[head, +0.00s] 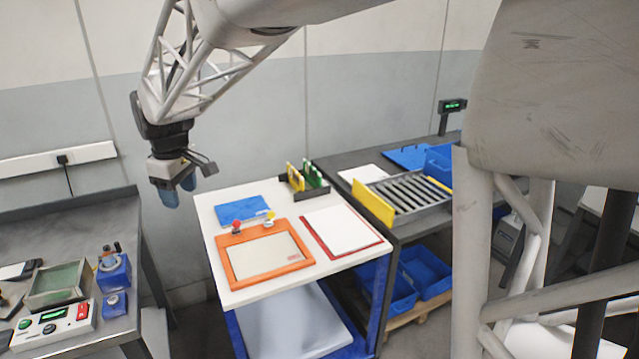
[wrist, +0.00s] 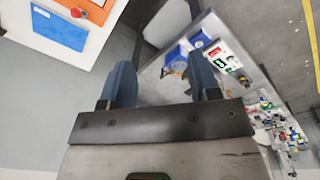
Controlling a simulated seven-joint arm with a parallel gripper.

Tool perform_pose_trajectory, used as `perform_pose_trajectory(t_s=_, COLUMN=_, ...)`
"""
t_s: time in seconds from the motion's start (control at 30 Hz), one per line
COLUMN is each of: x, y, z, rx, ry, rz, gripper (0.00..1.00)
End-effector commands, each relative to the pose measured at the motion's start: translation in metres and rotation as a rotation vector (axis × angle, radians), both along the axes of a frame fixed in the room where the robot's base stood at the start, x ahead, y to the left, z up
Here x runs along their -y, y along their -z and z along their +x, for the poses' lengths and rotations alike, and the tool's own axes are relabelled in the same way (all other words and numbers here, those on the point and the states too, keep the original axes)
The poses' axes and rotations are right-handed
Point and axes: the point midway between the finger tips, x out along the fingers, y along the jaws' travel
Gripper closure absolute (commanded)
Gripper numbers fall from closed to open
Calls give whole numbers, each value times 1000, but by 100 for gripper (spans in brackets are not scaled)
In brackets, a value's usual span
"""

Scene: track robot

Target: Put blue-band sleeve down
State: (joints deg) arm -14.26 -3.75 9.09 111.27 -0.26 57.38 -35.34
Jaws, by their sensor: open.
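My gripper (head: 178,190) hangs fingers-down in the gap between the left grey bench and the white table, above both tops. In the wrist view its two blue fingers (wrist: 162,85) are apart with nothing held between them. I cannot make out a blue-band sleeve for certain in either view. A blue block (head: 115,275) with a small dark and orange part on top stands on the left bench, with a smaller blue block (head: 115,306) in front of it. The larger block also shows in the wrist view (wrist: 176,55).
The left bench (head: 115,212) also holds a green-topped box (head: 58,283) and a button panel (head: 55,326); its back part is bare. The white table (head: 213,207) bears an orange frame (head: 231,274), a blue sheet (head: 240,208) and a red-edged white board (head: 342,230). A roller tray (head: 410,195) stands farther right.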

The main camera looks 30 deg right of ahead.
Motion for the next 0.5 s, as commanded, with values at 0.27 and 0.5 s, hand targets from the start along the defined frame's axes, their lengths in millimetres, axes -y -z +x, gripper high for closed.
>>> perform_pose_trajectory(t_s=0.27, x=52, y=-13, z=-73, rx=26, ry=189, rz=21, gripper=44)
perform_pose_trajectory(t_s=0.5, x=90, y=-13, z=-137, rx=46, ry=354, rz=41, gripper=44)
